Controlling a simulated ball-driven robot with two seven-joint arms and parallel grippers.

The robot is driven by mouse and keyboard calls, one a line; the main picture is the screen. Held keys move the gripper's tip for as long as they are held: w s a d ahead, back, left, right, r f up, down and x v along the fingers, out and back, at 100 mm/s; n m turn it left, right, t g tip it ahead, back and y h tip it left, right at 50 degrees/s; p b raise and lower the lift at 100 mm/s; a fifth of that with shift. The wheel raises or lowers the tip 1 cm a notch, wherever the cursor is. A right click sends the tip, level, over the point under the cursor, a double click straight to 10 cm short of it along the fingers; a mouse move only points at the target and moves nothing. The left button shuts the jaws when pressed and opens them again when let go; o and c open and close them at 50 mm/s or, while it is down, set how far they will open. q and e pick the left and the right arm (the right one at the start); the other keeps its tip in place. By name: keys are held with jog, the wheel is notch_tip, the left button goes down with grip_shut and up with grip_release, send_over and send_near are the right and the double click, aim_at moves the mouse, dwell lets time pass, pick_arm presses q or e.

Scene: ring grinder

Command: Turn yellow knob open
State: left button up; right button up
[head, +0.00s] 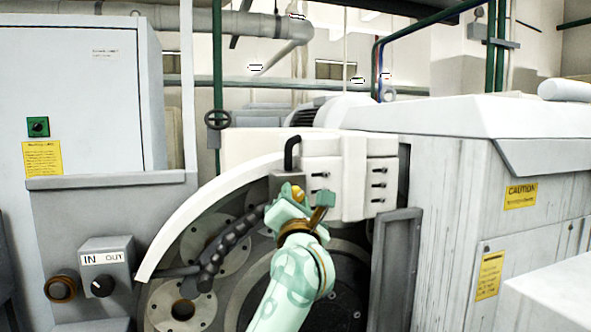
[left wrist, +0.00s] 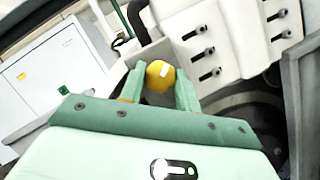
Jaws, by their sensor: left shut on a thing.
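The yellow knob (left wrist: 160,76) sits on a grey block of the grinder and shows as a round yellow cap with a white mark in the left wrist view. In the head view the knob (head: 297,193) is small and partly covered by my gripper. My left gripper (head: 305,200) is pale green and reaches up to it from below. In the left wrist view the fingers of my left gripper (left wrist: 160,88) stand on both sides of the knob, shut on it. My right gripper is not in view.
A black bent handle (head: 291,152) rises just above the knob. White blocks with black levers (head: 378,178) stand to its right. A dark segmented hose (head: 222,250) and a white curved guard (head: 205,205) lie to the left.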

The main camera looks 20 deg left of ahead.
pick_arm(q)
jog(key=m+p, duration=0.2)
jog(key=m+h+p, duration=0.1)
jog(key=p, duration=0.1)
jog(key=shift+s+a+r+m, duration=0.1)
jog(key=shift+r+m, duration=0.3)
jog(key=shift+f+m+g+h+p, duration=0.1)
jog(key=shift+m+g+h+p, duration=0.45)
jog(key=shift+m, duration=0.35)
jog(key=m+h, duration=0.1)
jog(key=m, duration=0.3)
jog(key=shift+f+g, duration=0.1)
jog(key=shift+g, duration=0.25)
jog(key=m+g, duration=0.1)
jog(key=m, duration=0.1)
jog(key=m+g, duration=0.1)
jog(key=m, duration=0.1)
jog(key=shift+h, duration=0.25)
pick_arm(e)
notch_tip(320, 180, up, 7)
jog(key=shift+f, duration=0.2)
pick_arm(q)
jog(key=shift+m, duration=0.4)
jog(key=o, duration=1)
